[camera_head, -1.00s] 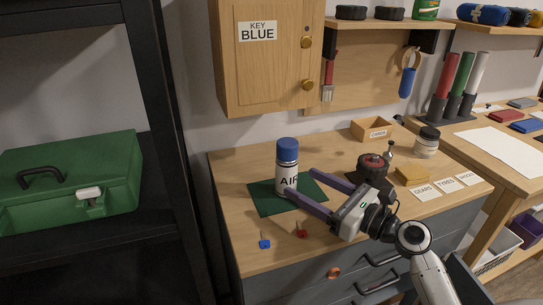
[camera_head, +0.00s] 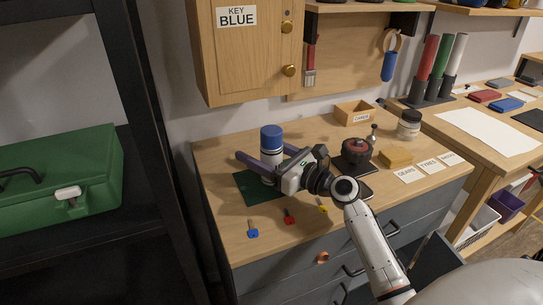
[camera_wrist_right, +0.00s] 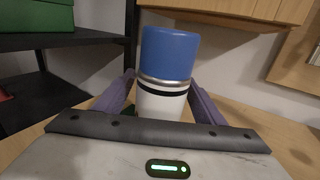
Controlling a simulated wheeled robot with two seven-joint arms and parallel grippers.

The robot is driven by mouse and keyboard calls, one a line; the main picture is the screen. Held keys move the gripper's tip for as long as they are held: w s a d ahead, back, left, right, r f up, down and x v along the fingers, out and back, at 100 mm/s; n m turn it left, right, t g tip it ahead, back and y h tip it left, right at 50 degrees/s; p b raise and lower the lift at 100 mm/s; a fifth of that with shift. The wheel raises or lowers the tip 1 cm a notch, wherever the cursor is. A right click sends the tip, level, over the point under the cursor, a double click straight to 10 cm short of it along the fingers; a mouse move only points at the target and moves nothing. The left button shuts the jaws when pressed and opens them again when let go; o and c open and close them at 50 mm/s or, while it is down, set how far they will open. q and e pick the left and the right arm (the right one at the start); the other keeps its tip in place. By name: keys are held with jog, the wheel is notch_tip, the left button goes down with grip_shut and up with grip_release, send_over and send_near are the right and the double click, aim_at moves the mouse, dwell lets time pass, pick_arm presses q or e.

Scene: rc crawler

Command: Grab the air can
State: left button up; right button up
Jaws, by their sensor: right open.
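The air can (camera_head: 271,139), white with a blue cap, stands upright on a dark green mat (camera_head: 247,187) on the wooden workbench. My right gripper (camera_head: 265,158) is open, with its two purple fingers reaching on either side of the can's white body. In the right wrist view the can (camera_wrist_right: 168,58) stands between the two fingers (camera_wrist_right: 160,92), its blue cap above them. A gap shows beside the can, so the fingers do not look closed on it. The can's label is hidden by my gripper in the head view. My left gripper is not seen.
Small blue, red and yellow keys (camera_head: 288,216) lie near the bench's front edge. A wooden cabinet (camera_head: 243,50) hangs behind. A green toolbox (camera_head: 60,180) sits on the left shelf.

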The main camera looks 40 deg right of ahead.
jog(key=shift+c, duration=0.3)
jog(key=c, duration=1.1)
jog(key=shift+c, duration=0.6)
jog(key=shift+r, duration=0.15)
